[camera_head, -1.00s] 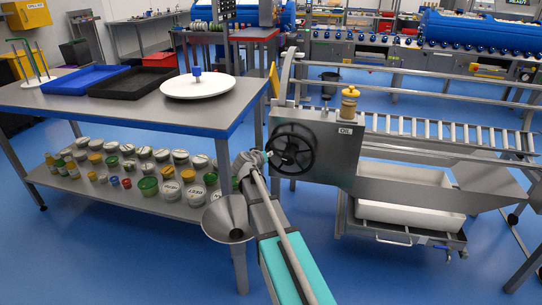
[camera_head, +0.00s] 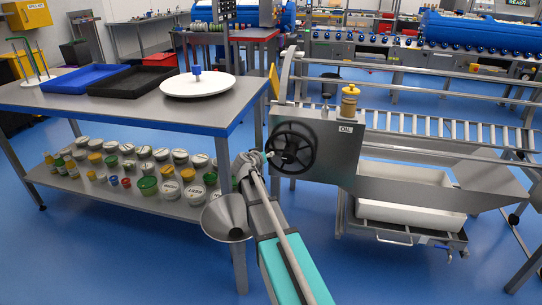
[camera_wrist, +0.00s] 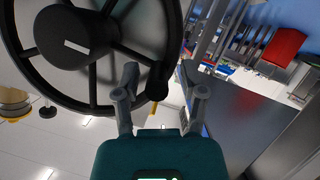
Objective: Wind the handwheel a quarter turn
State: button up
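The black handwheel (camera_head: 291,147) is mounted on the side of the grey metal box in the head view. In the wrist view its rim, spokes and hub (camera_wrist: 75,38) fill the upper left. A black handle knob (camera_wrist: 157,82) sits at the rim's right edge. My gripper (camera_wrist: 160,85) has its two grey fingers apart, one on each side of the knob. Gaps seem to show between knob and fingers, so I see no clear grip. In the head view my gripper (camera_head: 262,157) is at the wheel's left edge, small and partly merged with the wheel.
The grey box (camera_head: 333,150) with an OIL label carries a brass-yellow cup (camera_head: 350,99) on top. A roller conveyor (camera_head: 440,128) runs right. At left a table (camera_head: 60,103) holds trays and a white disc (camera_head: 198,86); a metal funnel (camera_head: 227,218) hangs near my arm.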

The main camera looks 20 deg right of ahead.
dwell(0.4)
jog(key=shift+s+a+f, duration=0.15)
jog(key=shift+s+f, duration=0.1)
jog(key=shift+s, duration=0.2)
jog(key=s+a+f+n+g+y, duration=0.2)
jog(key=s+a+f+g+y, duration=0.15)
jog(key=s+a, duration=0.45)
jog(key=s+a+f+n+g+y, duration=0.1)
jog(key=s+a+f+g+y, duration=0.3)
jog(key=s, duration=0.7)
jog(key=s+a+f+n+g+y, duration=0.2)
jog(key=s+a+f+y, duration=0.1)
jog(key=s+a, duration=0.55)
notch_tip(320, 180, up, 30)
jog(key=p, duration=3.1)
jog(key=shift+s+d, duration=0.3)
jog(key=shift+d, duration=0.05)
jog(key=shift+f+h, duration=0.1)
jog(key=shift+h, duration=0.15)
